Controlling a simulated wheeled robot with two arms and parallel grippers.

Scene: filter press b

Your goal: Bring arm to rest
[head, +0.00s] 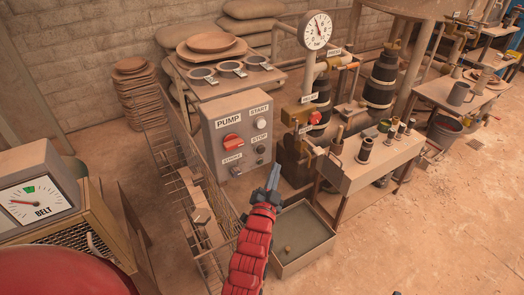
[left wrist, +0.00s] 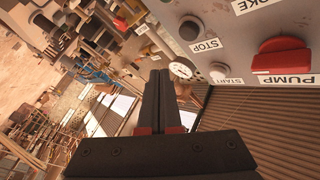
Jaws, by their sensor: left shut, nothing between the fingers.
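My left gripper (head: 274,178) is at the end of the red-sleeved arm that comes up from the bottom of the head view. Its fingers are shut with nothing between them. The tips point up, in front of the lower right side of the grey pump panel (head: 212,118). In the left wrist view the closed dark fingers (left wrist: 161,80) show below the upside-down panel (left wrist: 225,25). A red pump knob (left wrist: 281,58) and the start and stop buttons are on it. I see a gap between tips and panel in the picture. My right gripper is not in view.
A grey tray (head: 316,256) on the floor lies right beside my left forearm, with a small brown lump (head: 288,249) in it. A wire-sided rack (head: 212,245) stands to the left. A bench (head: 360,178) with dark cylinders stands to the right. Open floor (head: 445,245) lies at the lower right.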

